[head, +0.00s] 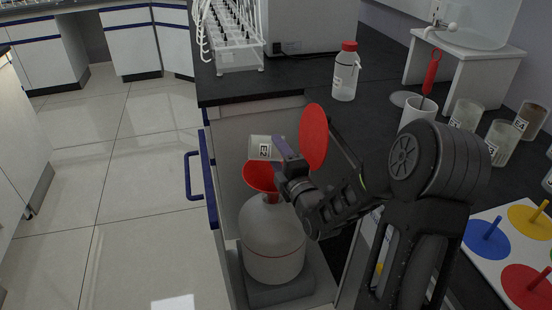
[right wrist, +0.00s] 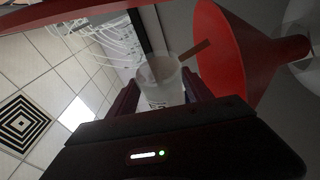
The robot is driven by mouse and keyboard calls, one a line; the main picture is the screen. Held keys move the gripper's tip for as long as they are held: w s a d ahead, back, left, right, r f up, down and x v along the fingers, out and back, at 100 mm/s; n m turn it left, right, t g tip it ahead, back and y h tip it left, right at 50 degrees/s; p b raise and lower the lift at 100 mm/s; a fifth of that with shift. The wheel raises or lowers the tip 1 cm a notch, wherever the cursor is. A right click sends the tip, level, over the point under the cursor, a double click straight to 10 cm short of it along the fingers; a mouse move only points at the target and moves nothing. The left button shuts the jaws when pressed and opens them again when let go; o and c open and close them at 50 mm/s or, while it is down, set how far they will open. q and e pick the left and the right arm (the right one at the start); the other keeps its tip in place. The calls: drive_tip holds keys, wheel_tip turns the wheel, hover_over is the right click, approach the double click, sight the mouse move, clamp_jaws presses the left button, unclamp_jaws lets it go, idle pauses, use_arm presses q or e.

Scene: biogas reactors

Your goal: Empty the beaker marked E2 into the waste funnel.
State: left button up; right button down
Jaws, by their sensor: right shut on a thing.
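The beaker marked E2 (head: 262,149) is clear and tipped onto its side above the red waste funnel (head: 261,178). My right gripper (head: 282,152) is shut on it. In the right wrist view the beaker (right wrist: 162,78) sits between the two dark fingers (right wrist: 161,95), its label partly hidden. A narrow brown streak (right wrist: 195,50) runs from its rim toward the funnel (right wrist: 235,55) and looks like pouring liquid. How much is left inside I cannot tell. The funnel stands in a white carboy (head: 272,240). My left gripper is not in view.
A round red lid (head: 313,137) stands upright just right of the beaker. On the dark bench are a red-capped bottle (head: 346,72), a white mug (head: 417,112) and other labelled beakers (head: 500,142). A blue-edged open drawer (head: 208,175) flanks the carboy. The floor at left is clear.

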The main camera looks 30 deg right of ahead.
drive_tip(key=shift+s+d+r+m+t+h+b, duration=0.15)
drive_tip(key=shift+d+m+t+b, duration=0.1)
drive_tip(key=shift+m+b, duration=0.45)
drive_tip(key=shift+s+d+f+m+t+h+b, duration=0.15)
drive_tip(key=shift+m+b, duration=0.25)
drive_tip(key=shift+b, duration=0.55)
drive_tip(key=shift+d+r+m+b, duration=0.2)
drive_tip(key=shift+r+m+b, duration=0.05)
drive_tip(key=shift+m+b, duration=0.3)
drive_tip(key=shift+s, duration=0.1)
drive_tip(key=shift+r, duration=0.1)
idle(0.3)
drive_tip(key=shift+r+p, duration=1.65)
drive_tip(key=shift+r, duration=1.35)
